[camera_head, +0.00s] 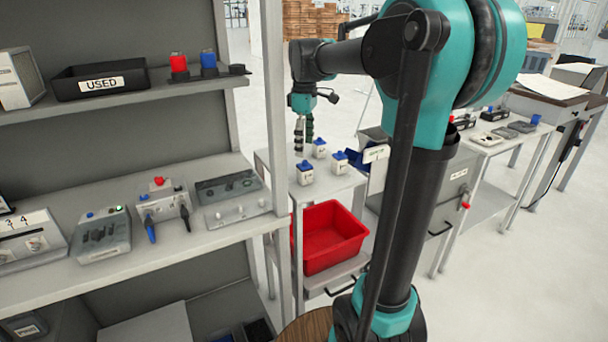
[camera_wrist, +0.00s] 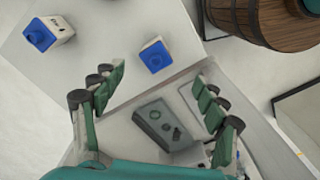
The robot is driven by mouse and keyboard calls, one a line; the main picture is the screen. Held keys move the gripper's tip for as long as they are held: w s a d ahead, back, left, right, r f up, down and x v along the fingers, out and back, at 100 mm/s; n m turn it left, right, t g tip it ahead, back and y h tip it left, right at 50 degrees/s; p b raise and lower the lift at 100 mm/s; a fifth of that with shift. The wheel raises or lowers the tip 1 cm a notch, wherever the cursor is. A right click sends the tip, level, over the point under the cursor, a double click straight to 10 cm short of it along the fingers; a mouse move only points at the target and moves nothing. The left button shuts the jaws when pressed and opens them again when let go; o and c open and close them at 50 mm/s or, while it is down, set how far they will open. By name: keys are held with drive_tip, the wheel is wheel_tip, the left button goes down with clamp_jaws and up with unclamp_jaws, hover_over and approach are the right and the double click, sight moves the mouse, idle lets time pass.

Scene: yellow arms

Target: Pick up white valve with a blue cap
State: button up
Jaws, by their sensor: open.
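Three white valves with blue caps stand on a small white table: a near one (camera_head: 305,175), a far one (camera_head: 319,149) and a right one (camera_head: 339,164). The wrist view shows two of them, one at the upper left (camera_wrist: 60,28) and one near the middle (camera_wrist: 155,54); I cannot match them surely to the head view. My gripper (camera_head: 303,140) points down over the far side of the table, above the valves. In the wrist view my gripper (camera_wrist: 160,88) is open and empty, with the middle valve just beyond the gap between its fingertips.
A red bin (camera_head: 333,238) sits below the small table. A shelf post (camera_head: 273,100) and shelves with devices stand at left. A blue bin (camera_head: 358,160) adjoins the table's right side. A grey control box (camera_wrist: 163,124) lies below the fingers in the wrist view.

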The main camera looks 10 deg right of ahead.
sight(305, 161)
drive_tip(key=shift+w+d+f, duration=0.1)
drive_tip(key=shift+w+f, duration=0.05)
drive_tip(key=shift+f, duration=1.75)
drive_tip(key=shift+w+f, duration=0.15)
drive_tip(key=shift+f, duration=1.7)
drive_tip(key=c, duration=1.3)
